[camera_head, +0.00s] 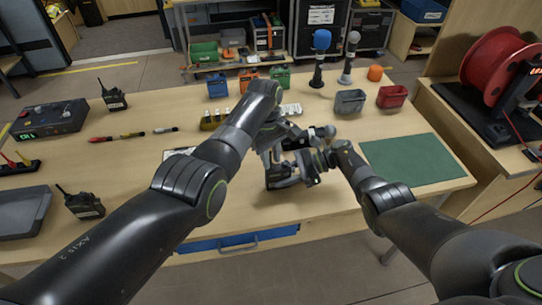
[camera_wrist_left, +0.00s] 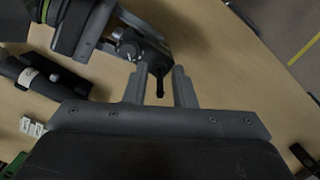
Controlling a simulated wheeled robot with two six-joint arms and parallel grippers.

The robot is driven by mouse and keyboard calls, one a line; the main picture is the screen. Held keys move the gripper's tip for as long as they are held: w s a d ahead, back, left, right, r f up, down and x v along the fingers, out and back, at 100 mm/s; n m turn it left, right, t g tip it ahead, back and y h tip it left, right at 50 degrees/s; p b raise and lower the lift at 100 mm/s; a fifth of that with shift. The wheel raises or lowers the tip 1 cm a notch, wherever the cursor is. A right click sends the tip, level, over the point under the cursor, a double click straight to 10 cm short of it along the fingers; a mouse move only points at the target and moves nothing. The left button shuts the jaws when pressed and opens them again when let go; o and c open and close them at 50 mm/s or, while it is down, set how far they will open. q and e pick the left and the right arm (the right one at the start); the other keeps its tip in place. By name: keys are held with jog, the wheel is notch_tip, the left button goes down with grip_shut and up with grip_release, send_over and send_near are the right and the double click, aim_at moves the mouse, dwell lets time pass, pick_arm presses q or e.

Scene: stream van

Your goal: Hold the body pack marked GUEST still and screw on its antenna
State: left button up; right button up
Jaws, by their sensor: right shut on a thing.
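My two grippers meet over the middle of the table. In the left wrist view, the two fingers of my left gripper (camera_wrist_left: 160,88) stand apart on either side of a thin black antenna (camera_wrist_left: 159,82), with a gap visible on each side. The antenna's upper end meets a dark body pack (camera_wrist_left: 132,46); I cannot tell whether it is screwed on. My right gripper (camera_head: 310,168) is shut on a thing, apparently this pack. In the head view my left gripper (camera_head: 279,172) is beside it, and the arms hide most of the pack. The GUEST marking is not readable.
A green mat (camera_head: 415,159) lies at right. Grey (camera_head: 350,102) and red (camera_head: 391,97) bins and two microphones stand at the back. Radios (camera_head: 82,204), pens and a control box (camera_head: 48,120) are at left. The tabletop at front centre is clear.

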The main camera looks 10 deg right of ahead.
pick_arm(q)
jog(key=shift+n, duration=0.4)
jog(key=n, duration=0.3)
jog(key=shift+n+h, duration=0.3)
jog(key=shift+n, duration=0.1)
jog(key=n, duration=0.4)
jog(key=shift+t, duration=0.4)
jog(key=shift+c, duration=0.3)
grip_shut()
